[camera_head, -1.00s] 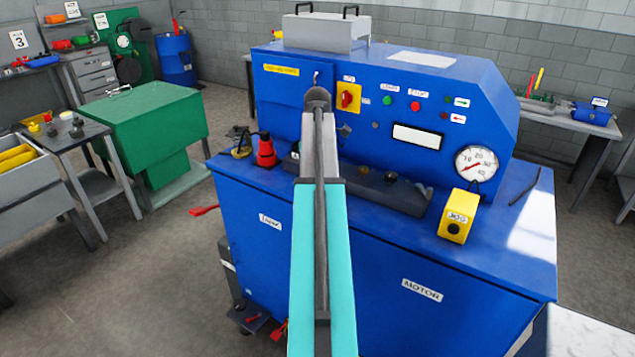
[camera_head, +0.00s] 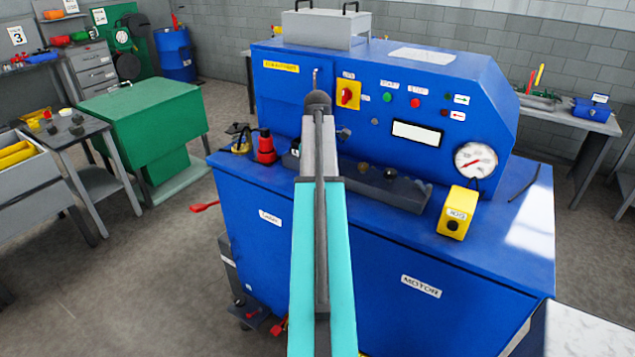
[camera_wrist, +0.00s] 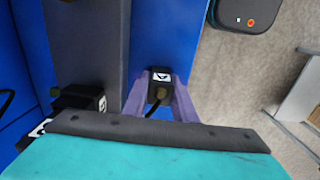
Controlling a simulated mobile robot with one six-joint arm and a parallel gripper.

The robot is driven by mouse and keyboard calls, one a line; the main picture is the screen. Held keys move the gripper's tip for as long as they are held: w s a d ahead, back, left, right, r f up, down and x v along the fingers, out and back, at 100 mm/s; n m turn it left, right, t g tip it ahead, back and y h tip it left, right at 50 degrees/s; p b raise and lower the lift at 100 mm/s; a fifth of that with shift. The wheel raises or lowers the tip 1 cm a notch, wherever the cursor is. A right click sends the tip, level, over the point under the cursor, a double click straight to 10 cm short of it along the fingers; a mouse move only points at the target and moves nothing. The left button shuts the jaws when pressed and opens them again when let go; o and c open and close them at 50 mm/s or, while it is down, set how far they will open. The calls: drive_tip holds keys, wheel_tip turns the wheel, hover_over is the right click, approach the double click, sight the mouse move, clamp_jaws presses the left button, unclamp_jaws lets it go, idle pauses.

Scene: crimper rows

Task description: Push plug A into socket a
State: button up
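In the wrist view, plug A (camera_wrist: 160,76) is a small black block with a white label on its face and a dark cable below it. The purple fingers of my gripper (camera_wrist: 160,96) stand on both sides of it and appear closed on it. A second black block (camera_wrist: 85,97) with a white label lies to the left of the fingers, apart from them. Socket a cannot be made out for sure in either view. In the head view, my arm hides my gripper and plug A in front of the blue machine (camera_head: 250,215).
A grey rail (camera_head: 385,187) with several round fittings runs along the machine's ledge. A red bottle-like object (camera_head: 265,148) and a yellow box (camera_head: 457,212) stand on the ledge. A grey bar (camera_wrist: 88,45) lies left of the fingers in the wrist view.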

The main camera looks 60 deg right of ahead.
clamp_jaws()
drive_tip(key=shift+r, duration=0.1)
drive_tip(key=shift+d+r+b, duration=0.1)
drive_tip(key=shift+r+b, duration=0.8)
drive_tip(key=shift+r, duration=0.7)
drive_tip(key=s+a+r+b, duration=0.1)
drive_tip(key=s+a+b, duration=0.2)
drive_tip(key=s+a, duration=0.6)
drive_tip(key=shift+s+a+r, duration=0.3)
drive_tip(key=shift+s+a, duration=0.05)
drive_tip(key=shift+a, duration=1.55)
